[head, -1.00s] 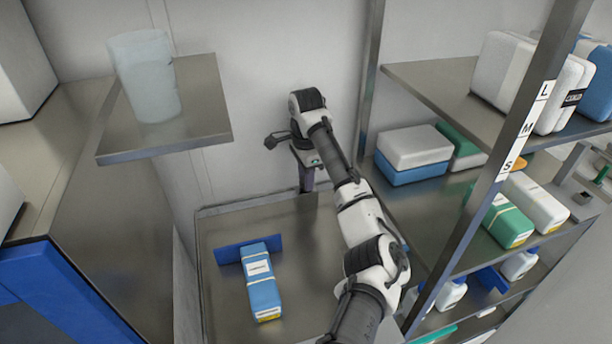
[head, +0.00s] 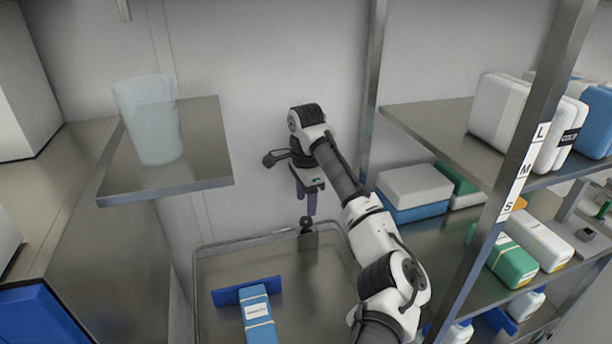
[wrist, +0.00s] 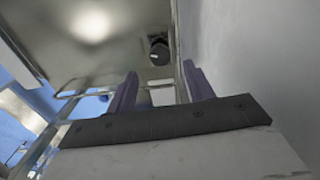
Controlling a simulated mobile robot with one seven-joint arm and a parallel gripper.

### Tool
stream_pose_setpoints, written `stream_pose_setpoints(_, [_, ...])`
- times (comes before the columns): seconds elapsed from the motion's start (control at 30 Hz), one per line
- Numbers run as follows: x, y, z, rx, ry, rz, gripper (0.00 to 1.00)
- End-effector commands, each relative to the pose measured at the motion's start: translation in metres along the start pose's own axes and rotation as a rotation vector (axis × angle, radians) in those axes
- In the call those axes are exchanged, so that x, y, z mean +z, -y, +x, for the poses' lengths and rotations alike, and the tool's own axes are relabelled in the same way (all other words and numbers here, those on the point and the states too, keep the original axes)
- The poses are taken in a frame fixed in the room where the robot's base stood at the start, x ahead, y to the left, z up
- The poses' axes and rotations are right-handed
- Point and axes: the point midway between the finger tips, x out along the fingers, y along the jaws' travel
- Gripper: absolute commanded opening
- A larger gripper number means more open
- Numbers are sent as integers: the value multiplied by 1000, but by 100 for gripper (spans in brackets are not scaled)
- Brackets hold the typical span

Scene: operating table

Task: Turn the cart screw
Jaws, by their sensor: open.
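The cart screw looks like a dark round knob (head: 305,223) on a small metal plate at the back edge of the metal cart tray (head: 235,268). In the wrist view the dark knob (wrist: 158,48) shows ahead, beyond the fingertips and near the wall. My gripper (head: 307,205) points down, just above the knob in the head view. Its two purple fingers are apart and empty, as the wrist view of my gripper (wrist: 160,72) shows. The knob is not between the fingers, and the exact gap to it is hard to tell.
A blue box (head: 259,320) lies in the tray against a blue divider (head: 247,290). A frosted cup (head: 150,125) stands on a shelf at left. A rack post (head: 368,110) and shelves with boxes (head: 415,187) stand close to my arm's right. The wall is close behind my gripper.

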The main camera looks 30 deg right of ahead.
Motion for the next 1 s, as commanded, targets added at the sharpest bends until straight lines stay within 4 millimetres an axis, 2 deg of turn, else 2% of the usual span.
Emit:
stream_pose_setpoints(0.03, [-1, 0, -12, -2, -5, 1, 52])
stream_pose_setpoints(0.2, [-1, 0, -45, -2, -4, 2, 52])
stream_pose_setpoints(0.4, [0, 0, -70, 0, -1, 1, 52])
stream_pose_setpoints(0.6, [0, 0, -79, 0, 0, 0, 52])
stream_pose_setpoints(1.0, [0, 0, -80, 0, 1, 0, 52])
